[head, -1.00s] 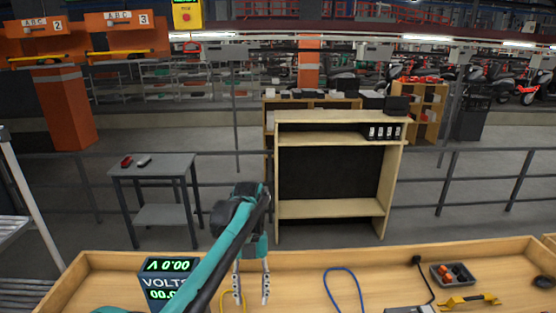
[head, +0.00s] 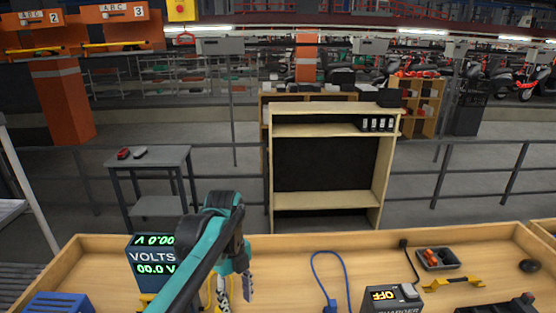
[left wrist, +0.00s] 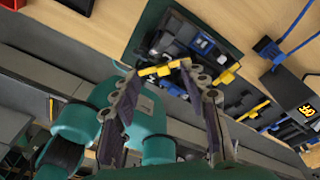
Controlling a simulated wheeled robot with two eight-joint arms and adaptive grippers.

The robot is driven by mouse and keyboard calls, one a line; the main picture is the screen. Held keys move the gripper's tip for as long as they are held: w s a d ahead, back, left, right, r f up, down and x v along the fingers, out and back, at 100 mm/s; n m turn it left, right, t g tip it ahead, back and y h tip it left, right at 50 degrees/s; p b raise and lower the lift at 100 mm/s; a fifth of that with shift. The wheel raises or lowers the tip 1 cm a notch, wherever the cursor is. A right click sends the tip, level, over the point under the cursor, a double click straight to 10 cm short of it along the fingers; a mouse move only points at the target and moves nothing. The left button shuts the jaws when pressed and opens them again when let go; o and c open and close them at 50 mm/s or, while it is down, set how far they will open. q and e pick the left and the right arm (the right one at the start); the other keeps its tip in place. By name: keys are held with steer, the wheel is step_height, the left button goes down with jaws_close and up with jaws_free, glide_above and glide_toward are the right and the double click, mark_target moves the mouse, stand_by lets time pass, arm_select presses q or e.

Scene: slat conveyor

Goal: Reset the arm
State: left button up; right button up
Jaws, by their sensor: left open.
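My left arm reaches in from the lower left in the head view, and its teal and black wrist hangs over the wooden tray-like bench (head: 290,246). My left gripper (head: 236,290) points down there. In the left wrist view my left gripper (left wrist: 160,72) has its two fingers apart. A yellow piece (left wrist: 163,69) shows between the fingertips; I cannot tell whether they touch it. Beyond it lies a dark tray of parts (left wrist: 190,45) on a green surface. My right gripper is in neither view.
The voltmeter (head: 152,256) stands left of my arm, with a blue box (head: 56,303) at lower left. A blue cable (head: 331,254), a charger (head: 392,298), a yellow handle-like part (head: 452,283) and a small grey bin (head: 437,259) lie to the right. A shelf (head: 325,197) stands behind.

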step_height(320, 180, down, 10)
steer(key=b, duration=1)
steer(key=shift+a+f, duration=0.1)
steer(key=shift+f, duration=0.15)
arm_select(q)
steer(key=shift+s+a+f+n+t+y, duration=0.1)
steer(key=shift+s+a+f+n+t, duration=1.6)
steer(key=shift+f+n, duration=1.95)
steer(key=shift+s+a+f+n+t+y, duration=0.1)
steer(key=shift+s+a+f+n+t, duration=1.5)
steer(key=shift+n, duration=3.6)
steer(key=shift+s+a+f+n+t+y, duration=0.1)
steer(key=shift+s+a+f+n+t, duration=0.9)
steer(key=shift+s+f+n, duration=2.6)
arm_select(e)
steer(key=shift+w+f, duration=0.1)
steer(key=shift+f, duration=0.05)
arm_select(q)
steer(key=shift+w+d+r+n, duration=0.1)
steer(key=shift+w+r+n, duration=0.15)
steer(key=shift+w+n, duration=0.3)
steer(key=shift+w+d+r+n, duration=0.1)
steer(key=shift+w+r+n, duration=0.2)
steer(key=shift+w, duration=0.35)
